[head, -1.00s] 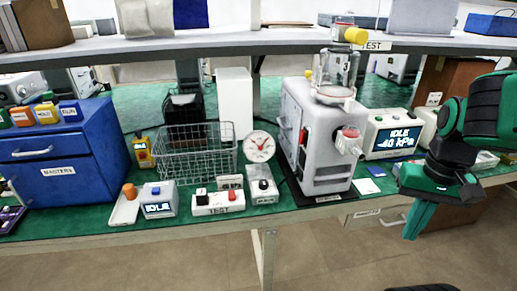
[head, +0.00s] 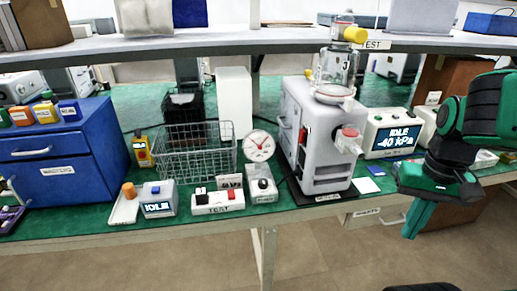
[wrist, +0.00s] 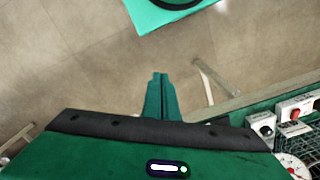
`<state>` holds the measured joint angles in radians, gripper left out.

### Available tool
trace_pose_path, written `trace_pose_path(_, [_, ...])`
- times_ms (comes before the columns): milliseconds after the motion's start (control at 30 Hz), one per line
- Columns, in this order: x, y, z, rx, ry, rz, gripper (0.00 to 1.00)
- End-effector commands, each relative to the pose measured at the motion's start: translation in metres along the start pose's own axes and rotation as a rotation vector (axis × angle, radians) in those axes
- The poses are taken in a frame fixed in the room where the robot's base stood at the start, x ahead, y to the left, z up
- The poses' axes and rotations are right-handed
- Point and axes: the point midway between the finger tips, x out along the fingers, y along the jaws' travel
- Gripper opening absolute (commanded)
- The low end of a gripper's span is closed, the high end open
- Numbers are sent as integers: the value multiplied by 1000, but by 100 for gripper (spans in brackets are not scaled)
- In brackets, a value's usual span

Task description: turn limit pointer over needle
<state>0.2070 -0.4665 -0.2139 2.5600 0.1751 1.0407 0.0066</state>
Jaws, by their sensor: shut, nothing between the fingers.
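A round white dial gauge (head: 259,146) with a red pointer stands above a small grey box (head: 261,184) on the green bench, left of the canister pump. Needle and limit pointer are too small to tell apart in the head view. In the wrist view the dial (wrist: 291,166) is cut off at the lower right corner. My gripper (head: 416,221) is at the right in the head view, in front of the bench edge, pointing down, far from the dial. Its green fingers (wrist: 161,82) are together and empty in the wrist view, over the floor.
The grey pump (head: 320,140) with a glass canister stands between the dial and my gripper. A white switch strip (head: 218,202), a wire basket (head: 190,165) and an IDLE box (head: 158,200) are left of the dial. A shelf (head: 200,45) spans above.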

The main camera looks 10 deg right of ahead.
Motion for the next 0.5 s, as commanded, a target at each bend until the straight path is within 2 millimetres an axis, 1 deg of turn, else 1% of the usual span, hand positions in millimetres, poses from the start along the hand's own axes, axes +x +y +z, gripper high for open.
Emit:
trace_pose_path(333, [0,0,0,0,0,0,0])
trace_pose_path(367, [0,0,0,0,0,0,5])
trace_pose_path(400, [0,-1,-1,-3,2,0,14])
trace_pose_path(433, [-4,2,5,-11,15,-4,22])
trace_pose_path(467, [-5,1,5,-25,28,-6,29])
trace_pose_path(500, [-6,-5,-1,-52,49,-4,31])
